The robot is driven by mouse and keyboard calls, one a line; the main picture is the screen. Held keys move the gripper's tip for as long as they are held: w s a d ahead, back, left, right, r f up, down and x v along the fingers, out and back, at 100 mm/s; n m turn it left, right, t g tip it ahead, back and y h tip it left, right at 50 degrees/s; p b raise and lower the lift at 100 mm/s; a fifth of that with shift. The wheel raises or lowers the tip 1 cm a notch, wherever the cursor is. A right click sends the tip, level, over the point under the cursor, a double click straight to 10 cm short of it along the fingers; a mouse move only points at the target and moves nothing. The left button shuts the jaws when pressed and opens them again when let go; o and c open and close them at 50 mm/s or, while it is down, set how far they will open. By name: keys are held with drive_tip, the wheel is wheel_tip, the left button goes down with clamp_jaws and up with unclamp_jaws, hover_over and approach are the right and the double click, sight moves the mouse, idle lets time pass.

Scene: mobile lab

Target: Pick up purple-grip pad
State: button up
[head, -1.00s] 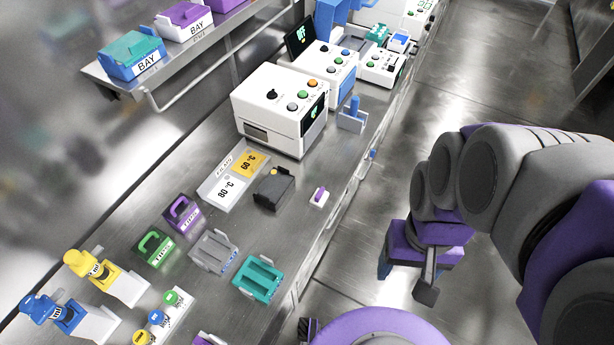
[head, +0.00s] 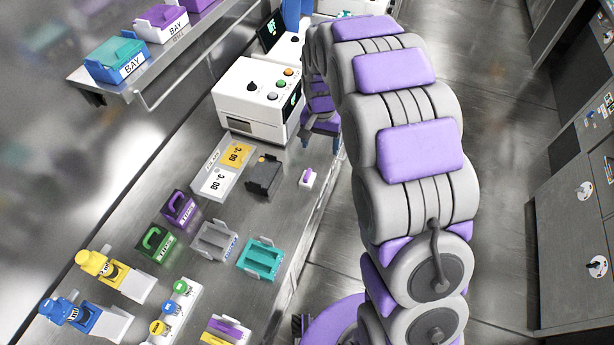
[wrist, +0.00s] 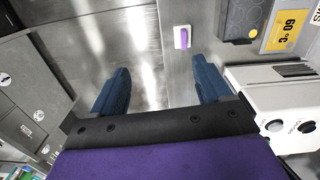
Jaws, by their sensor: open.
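The purple-grip pad, a small white block with a purple grip on top, lies on the steel bench near its front edge in the head view (head: 307,178). It also shows in the wrist view (wrist: 183,38), beyond my fingertips and a little right of the middle between them. My gripper (wrist: 163,88) is open and empty, with its two blue fingers apart. In the head view, my gripper (head: 322,140) is beside the white instrument, above and apart from the pad. Nothing covers the pad.
A white instrument with knobs (head: 257,98) stands close to my gripper. A dark grey block (head: 263,176) and yellow and white temperature plates (head: 222,172) lie left of the pad. A teal rack (head: 262,259) sits nearer. Bench around the pad is clear.

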hover_over(307, 173)
wheel_tip(307, 173, down, 6)
drive_tip(key=shift+m, duration=0.3)
drive_tip(key=f, duration=0.6)
drive_tip(key=f+b, duration=0.1)
drive_tip(key=f, duration=0.5)
drive_tip(key=shift+s+d, duration=0.1)
drive_tip(key=shift+d, duration=0.1)
drive_tip(key=shift+d+f, duration=0.2)
drive_tip(key=shift+f, duration=0.2)
drive_tip(key=f, duration=0.2)
drive_tip(key=a+f+b, duration=0.1)
drive_tip(key=f, duration=0.1)
drive_tip(key=shift+f, duration=0.4)
drive_tip(key=shift+d, duration=0.25)
drive_tip(key=c, duration=0.4)
drive_tip(key=shift+a, duration=0.1)
drive_tip(key=c, duration=0.7)
drive_tip(key=shift+r, duration=0.1)
drive_tip(key=shift+c, duration=0.2)
